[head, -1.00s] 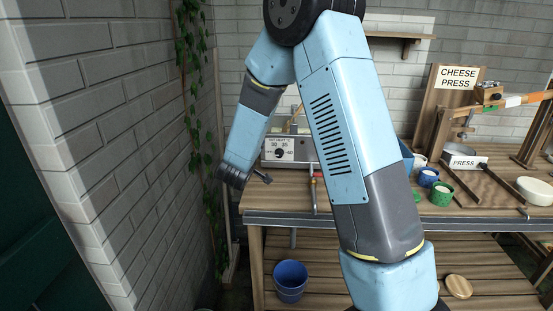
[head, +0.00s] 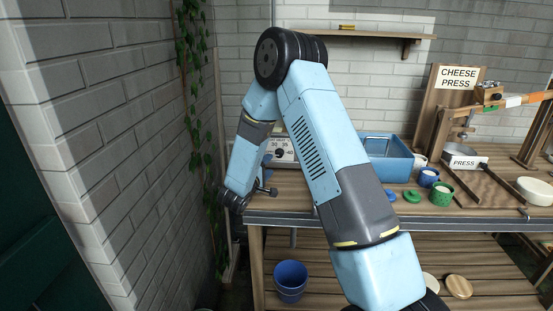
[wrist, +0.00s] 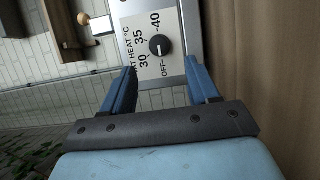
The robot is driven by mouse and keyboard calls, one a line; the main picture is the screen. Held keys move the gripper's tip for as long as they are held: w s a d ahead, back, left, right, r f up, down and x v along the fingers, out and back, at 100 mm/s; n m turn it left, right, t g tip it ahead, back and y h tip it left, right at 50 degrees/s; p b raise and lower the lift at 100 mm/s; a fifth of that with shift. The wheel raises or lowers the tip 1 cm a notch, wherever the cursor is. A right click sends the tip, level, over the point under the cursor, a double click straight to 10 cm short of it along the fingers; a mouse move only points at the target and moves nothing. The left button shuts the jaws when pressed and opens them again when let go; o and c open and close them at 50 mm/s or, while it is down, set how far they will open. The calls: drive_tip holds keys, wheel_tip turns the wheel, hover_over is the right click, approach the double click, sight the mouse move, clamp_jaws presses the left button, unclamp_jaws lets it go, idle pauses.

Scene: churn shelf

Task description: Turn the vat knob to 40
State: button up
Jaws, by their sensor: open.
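The vat knob (wrist: 160,45) is a round black dial on the white VAT HEAT panel (wrist: 146,73), marked OFF, 30, 35 and 40. A pale mark on it seems to point toward the OFF side, but it is small. The knob also shows in the head view (head: 280,152), left of my upper arm. My gripper (wrist: 160,64) is open and empty, its blue fingers spread on either side of the panel's lower part. The knob is ahead of the gap between the fingertips, apart from them. In the head view my gripper (head: 269,190) is small, below the panel.
A blue basin (head: 388,165) stands on the wooden bench (head: 460,213), right of my arm. Green and blue tubs (head: 440,194) and the cheese press (head: 465,160) are further right. A blue bucket (head: 290,280) is below. A brick wall (head: 90,150) with ivy is close on the left.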

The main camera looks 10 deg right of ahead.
sight(279, 156)
drive_tip(key=x, duration=0.8)
drive_tip(key=c, duration=1)
